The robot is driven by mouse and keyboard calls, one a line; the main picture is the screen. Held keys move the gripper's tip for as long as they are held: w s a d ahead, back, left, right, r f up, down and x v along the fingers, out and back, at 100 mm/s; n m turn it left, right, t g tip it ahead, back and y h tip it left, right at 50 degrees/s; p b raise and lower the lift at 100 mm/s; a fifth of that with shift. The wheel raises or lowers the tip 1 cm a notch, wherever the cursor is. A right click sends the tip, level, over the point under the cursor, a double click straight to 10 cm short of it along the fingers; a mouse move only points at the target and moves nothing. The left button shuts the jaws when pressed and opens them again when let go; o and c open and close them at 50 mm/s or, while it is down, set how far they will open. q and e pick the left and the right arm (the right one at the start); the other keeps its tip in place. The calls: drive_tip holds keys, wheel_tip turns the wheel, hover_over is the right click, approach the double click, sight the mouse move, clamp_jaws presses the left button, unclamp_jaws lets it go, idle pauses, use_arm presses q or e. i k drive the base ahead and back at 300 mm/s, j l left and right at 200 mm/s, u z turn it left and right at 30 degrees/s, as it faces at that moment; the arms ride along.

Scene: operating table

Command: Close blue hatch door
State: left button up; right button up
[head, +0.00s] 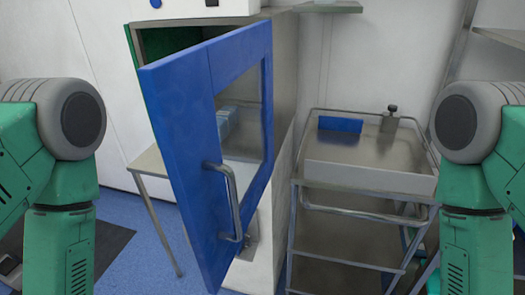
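The blue hatch door (185,140) stands wide open in the middle of the head view, swung out toward me from a cabinet (285,85). It has a clear window (242,115) and a grey bar handle (233,205) on its lower part. Green inside the cabinet shows behind the door's top edge. My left arm (65,170) is at the left edge and my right arm (475,170) is at the right edge, both apart from the door. Neither gripper is in the picture.
A metal trolley (370,175) stands right of the cabinet, with a blue block (340,124) and a small grey item (390,118) on top. A small table (150,163) is behind the door at left. Blue floor (150,255) is open at lower left, beside a dark mat (105,255).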

sight(179, 90)
drive_tip(key=k+l+u, duration=0.15)
drive_tip(key=k+l, duration=0.6)
drive_tip(key=l, duration=0.1)
